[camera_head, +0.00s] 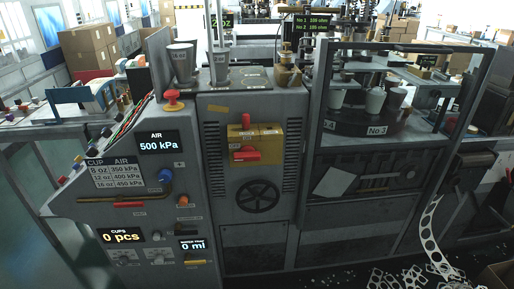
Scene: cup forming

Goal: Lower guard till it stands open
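The guard (400,46) is a dark-edged frame on the right half of the grey cup-forming machine. Its top bar runs high across the front of the forming station, and its right edge (467,97) slants down beside the station. The guard looks raised; whether a clear pane fills it is hard to tell. Behind it, several cups (375,101) stand on a dark round turret (350,122). A "No 3" label shows low on the turret. Neither of my grippers is in view.
The control panel (120,205) at left reads 500 kPa and 0 pcs. A red emergency button (173,100) and a yellow box with a red handle (255,143) are on the front. A punched paper strip (430,235) hangs at right, with scraps on the floor.

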